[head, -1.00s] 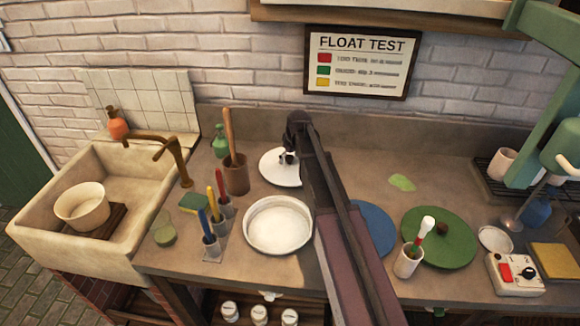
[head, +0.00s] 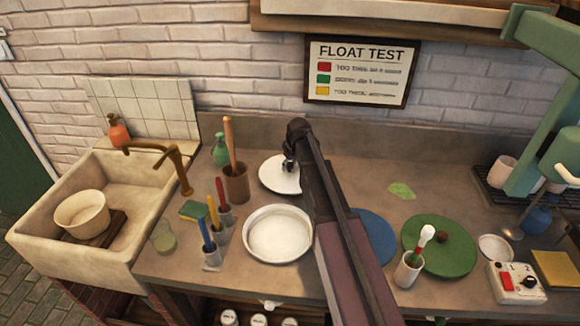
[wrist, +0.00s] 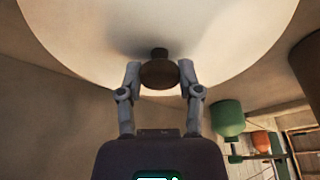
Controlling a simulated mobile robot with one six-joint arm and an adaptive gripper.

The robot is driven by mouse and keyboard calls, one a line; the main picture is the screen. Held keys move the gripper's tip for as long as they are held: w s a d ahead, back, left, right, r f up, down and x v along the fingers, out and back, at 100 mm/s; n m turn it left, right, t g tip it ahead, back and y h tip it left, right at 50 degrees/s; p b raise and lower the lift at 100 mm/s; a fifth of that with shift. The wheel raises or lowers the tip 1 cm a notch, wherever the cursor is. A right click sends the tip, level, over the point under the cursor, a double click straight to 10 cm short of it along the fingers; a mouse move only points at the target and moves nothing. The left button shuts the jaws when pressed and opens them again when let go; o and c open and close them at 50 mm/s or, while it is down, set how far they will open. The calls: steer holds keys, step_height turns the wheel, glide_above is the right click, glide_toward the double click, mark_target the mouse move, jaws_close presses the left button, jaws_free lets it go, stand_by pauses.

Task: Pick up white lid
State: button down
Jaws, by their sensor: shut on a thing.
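The white lid (head: 277,180) is a round disc behind the white round dish (head: 278,233) in the head view. My arm hides its right side. My gripper (head: 289,163) is over the lid. In the wrist view, my gripper (wrist: 159,73) is shut on the lid's dark brown knob (wrist: 159,75), one finger on each side. The pale underlying face of the lid (wrist: 230,30) fills the top of that view. I cannot tell whether the lid is clear of the counter.
A brown pot with a wooden tool (head: 235,184) stands left of the lid, and a green bottle (head: 220,150) is behind it. Brush cups (head: 211,258) stand left of the dish. A blue disc (head: 372,237) and green disc (head: 455,260) lie right. The counter behind them is mostly clear.

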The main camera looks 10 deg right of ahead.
mark_target(289, 164)
steer(key=shift+r+p, duration=1.6)
steer(key=shift+r, duration=0.15)
steer(key=s+d+r+p, duration=0.1)
steer(key=s+d, duration=0.7)
steer(key=s, duration=0.5)
steer(key=shift+s+d, duration=0.25)
steer(key=shift+r, duration=0.2)
step_height(289, 164, up, 16)
steer(key=p, duration=1.6)
steer(key=shift+r+p, duration=0.2)
steer(key=shift+p, duration=0.2)
steer(key=shift+s, duration=0.15)
